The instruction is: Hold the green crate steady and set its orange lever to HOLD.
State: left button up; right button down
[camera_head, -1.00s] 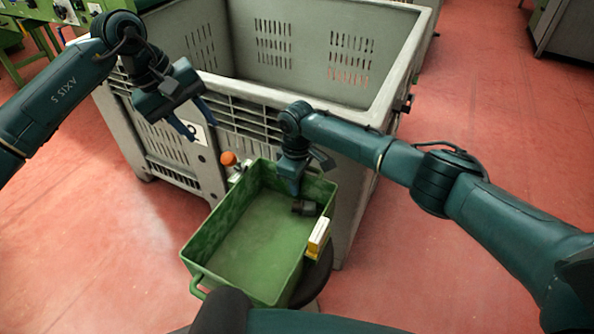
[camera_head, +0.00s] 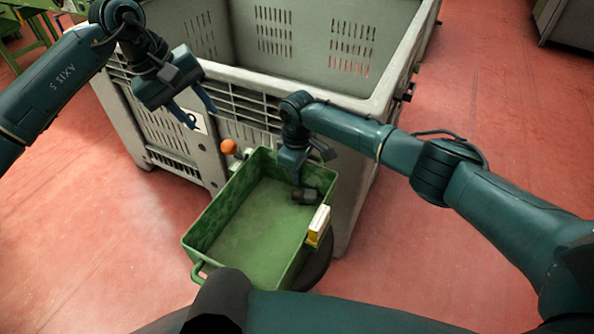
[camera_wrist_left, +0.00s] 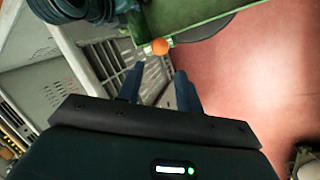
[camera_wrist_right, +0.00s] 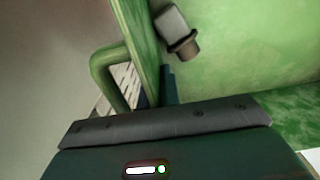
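The green crate (camera_head: 215,210) stands open-topped on a dark round support. Its orange lever knob (camera_head: 228,146) sticks out at the far left corner, with small pale plates beside it; the lettering is unreadable. The knob also shows in the left wrist view (camera_wrist_left: 160,46), beyond the fingertips. My left gripper (camera_head: 202,114) is open and empty, above and left of the knob, apart from it. My right gripper (camera_head: 297,180) is at the crate's far wall; in the right wrist view its fingers (camera_wrist_right: 157,92) appear close together on either side of the wall, near a green handle (camera_wrist_right: 105,75).
A large grey slotted bin (camera_head: 250,95) stands right behind the crate. A dark grey block with a brownish cylinder (camera_head: 305,197) lies inside the crate near my right gripper. A white and yellow box-like piece (camera_head: 319,225) sits on the crate's right wall. Red floor (camera_head: 80,240) is clear at left.

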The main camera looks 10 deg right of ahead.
pick_arm(q)
jog(key=shift+c, duration=1.4)
jog(key=shift+f, duration=0.2)
jog(key=shift+c, duration=0.9)
jog(key=f+n+h, duration=0.1)
jog(key=s+a+f+n+t+h, duration=0.1)
jog(key=f+n, duration=0.1)
jog(key=a+f+n+h, duration=0.1)
jog(key=n, duration=0.1)
jog(key=shift+s+a+f+t, duration=0.2)
jog(key=shift+a+f+t, duration=0.1)
jog(key=shift+f, duration=0.1)
grip_shut()
jog(key=s+a+f+n+t+h, duration=0.1)
jog(key=s+a+n+t, duration=0.1)
jog(key=a+n+t, duration=0.2)
jog(key=shift+s+a+f+n+t+h, duration=0.3)
jog(key=shift+s+a+n+h, duration=0.1)
jog(key=shift+a+n, duration=1.55)
jog(key=shift+d, duration=0.2)
